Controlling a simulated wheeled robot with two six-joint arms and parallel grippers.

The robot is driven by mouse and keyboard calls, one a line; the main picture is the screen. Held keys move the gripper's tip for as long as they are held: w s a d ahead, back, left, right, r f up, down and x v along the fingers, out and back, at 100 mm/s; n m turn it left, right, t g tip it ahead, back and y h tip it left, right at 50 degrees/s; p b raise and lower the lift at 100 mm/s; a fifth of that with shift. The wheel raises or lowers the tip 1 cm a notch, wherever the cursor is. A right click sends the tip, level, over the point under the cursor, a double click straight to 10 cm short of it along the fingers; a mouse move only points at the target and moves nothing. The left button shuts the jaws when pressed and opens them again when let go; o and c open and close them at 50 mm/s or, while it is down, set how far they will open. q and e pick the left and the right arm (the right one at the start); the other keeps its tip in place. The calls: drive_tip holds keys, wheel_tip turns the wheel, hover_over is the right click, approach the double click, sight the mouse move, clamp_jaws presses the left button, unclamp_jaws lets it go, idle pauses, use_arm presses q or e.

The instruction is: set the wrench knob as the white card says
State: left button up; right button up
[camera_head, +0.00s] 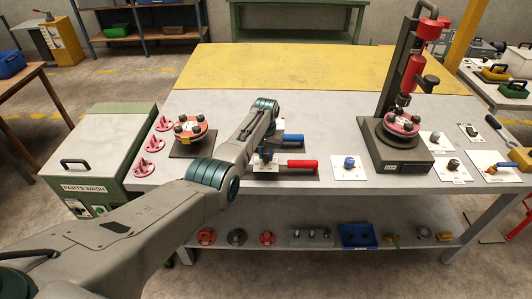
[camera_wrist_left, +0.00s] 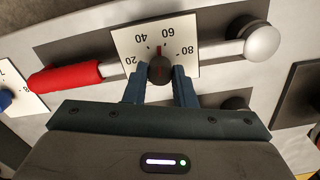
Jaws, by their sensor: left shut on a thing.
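The wrench knob (camera_wrist_left: 159,71) is a dark round knob on a white dial plate (camera_wrist_left: 188,27) numbered 20, 40, 60 and 80. A red mark at the knob points up between 40 and 60. The wrench has a red handle (camera_wrist_left: 66,78), which also shows in the head view (camera_head: 302,165). My left gripper (camera_wrist_left: 159,76) has its blue fingers on either side of the knob and is shut on it. In the head view my left gripper (camera_head: 265,157) hides most of the dial. I cannot tell which white card gives the setting. My right gripper is not in view.
A blue-handled tool (camera_head: 291,140) lies just behind the wrench. A blue knob on a white plate (camera_head: 349,162) is to the right. A press stand (camera_head: 400,156) stands farther right. A flanged spool (camera_head: 189,130) is on the left.

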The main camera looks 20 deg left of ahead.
sight(266, 156)
use_arm(q)
drive_tip(key=shift+m, duration=1.5)
drive_tip(key=o, duration=1)
drive_tip(key=shift+r, duration=0.1)
wheel_tip(266, 156, up, 11)
drive_tip(key=b, duration=0.2)
drive_tip(key=shift+f, duration=0.25)
